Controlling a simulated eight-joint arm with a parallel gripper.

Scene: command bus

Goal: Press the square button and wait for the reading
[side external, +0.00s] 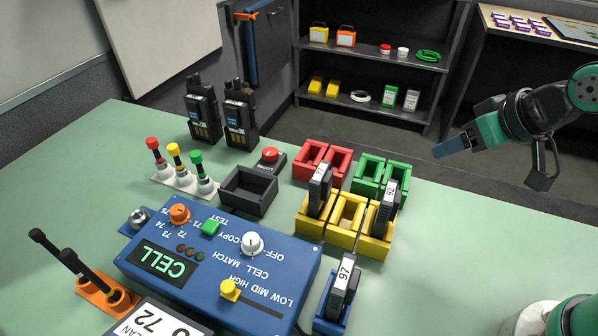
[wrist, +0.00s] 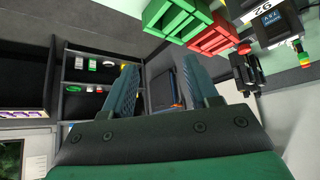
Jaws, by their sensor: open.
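The blue control box (side external: 204,292) lies at the front of the green table. Its square green button (side external: 211,228) sits next to the word TEST. Its display (side external: 164,261) shows CELL in green, upside down in the side view. The small round lamps (side external: 189,252) beside the display look dark. My gripper (side external: 450,147) is up at the right, beyond the bins and far from the box. In the wrist view my gripper (wrist: 162,85) is open, with nothing between its two fingers. The button is not seen in the wrist view.
On the box are an orange knob (side external: 179,214), a white knob (side external: 252,243) and a yellow slider (side external: 230,289). Yellow bins (side external: 347,214) with upright modules stand right of it. Red bins (side external: 322,160), green bins (side external: 369,172) and a black tray (side external: 248,190) stand behind.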

